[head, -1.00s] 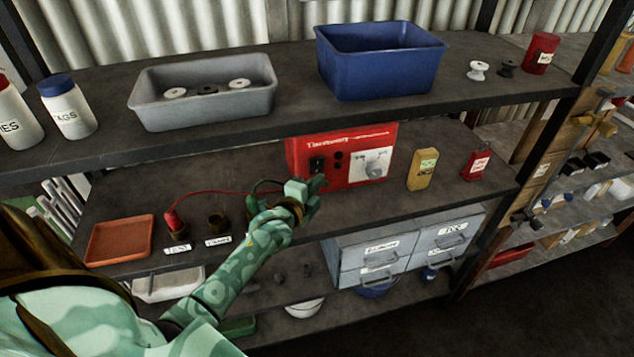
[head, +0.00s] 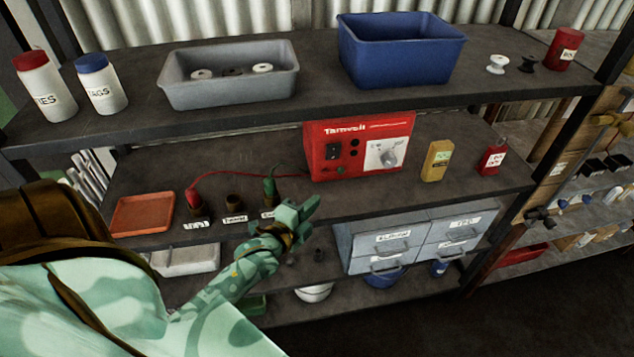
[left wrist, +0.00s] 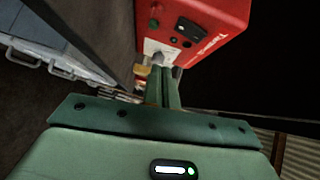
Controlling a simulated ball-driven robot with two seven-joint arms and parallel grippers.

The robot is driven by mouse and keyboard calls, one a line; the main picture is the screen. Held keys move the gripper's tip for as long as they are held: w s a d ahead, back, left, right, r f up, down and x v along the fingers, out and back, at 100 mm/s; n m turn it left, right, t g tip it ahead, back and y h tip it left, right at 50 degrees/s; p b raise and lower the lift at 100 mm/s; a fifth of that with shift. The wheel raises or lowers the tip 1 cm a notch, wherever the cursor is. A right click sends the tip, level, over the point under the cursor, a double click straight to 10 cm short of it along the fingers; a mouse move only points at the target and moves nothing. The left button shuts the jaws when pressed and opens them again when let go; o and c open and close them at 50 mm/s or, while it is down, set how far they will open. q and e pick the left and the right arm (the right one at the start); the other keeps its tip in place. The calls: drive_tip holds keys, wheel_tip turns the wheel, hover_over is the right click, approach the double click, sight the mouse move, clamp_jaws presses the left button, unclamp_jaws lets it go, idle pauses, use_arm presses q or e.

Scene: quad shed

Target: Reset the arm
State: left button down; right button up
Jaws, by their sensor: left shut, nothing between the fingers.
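My left gripper (head: 304,210) is shut and empty in the head view, just in front of the middle shelf's front edge, below the red box (head: 357,147). The left wrist view also shows its closed fingers (left wrist: 163,87), with the red box (left wrist: 205,28) beyond them. The red box has a black switch, a white dial panel and a red and a green lead. The red lead runs to the left holder and the green lead to the right holder on the shelf. The gripper is apart from the box. My right gripper is not in view.
The middle shelf (head: 440,197) also holds an orange tray (head: 142,215), a yellow box (head: 436,160) and a red can (head: 492,157). Grey drawers (head: 420,238) stand below. A grey bin (head: 228,89) and blue bin (head: 400,62) are above. Floor at lower right is clear.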

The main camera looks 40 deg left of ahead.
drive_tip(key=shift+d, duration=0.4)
use_arm(q)
drive_tip(key=s+d+f+n+g+b, duration=0.15)
drive_tip(key=s+f, duration=0.25)
drive_tip(key=f, duration=0.5)
drive_tip(key=s+d+f+n+g, duration=0.25)
drive_tip(key=s+f, duration=0.25)
drive_tip(key=f, duration=0.4)
drive_tip(key=s+d+f+n+g, duration=0.1)
drive_tip(key=s+f+n+g, duration=0.2)
drive_tip(key=f, duration=0.6)
drive_tip(key=s+d+f+n+g, duration=0.1)
drive_tip(key=s+f, duration=0.4)
drive_tip(key=s, duration=0.5)
drive_tip(key=s+d+f+n+g+b, duration=0.1)
drive_tip(key=s+f+g, duration=0.4)
drive_tip(key=s, duration=0.5)
drive_tip(key=s+d+f+n+g+h+b, duration=0.1)
drive_tip(key=s+f, duration=0.4)
drive_tip(key=s, duration=0.5)
drive_tip(key=d+n+g, duration=0.1)
drive_tip(key=n+g, duration=0.1)
drive_tip(key=shift+d+f+n, duration=0.2)
drive_tip(key=shift+f+n, duration=0.1)
drive_tip(key=shift+f, duration=0.1)
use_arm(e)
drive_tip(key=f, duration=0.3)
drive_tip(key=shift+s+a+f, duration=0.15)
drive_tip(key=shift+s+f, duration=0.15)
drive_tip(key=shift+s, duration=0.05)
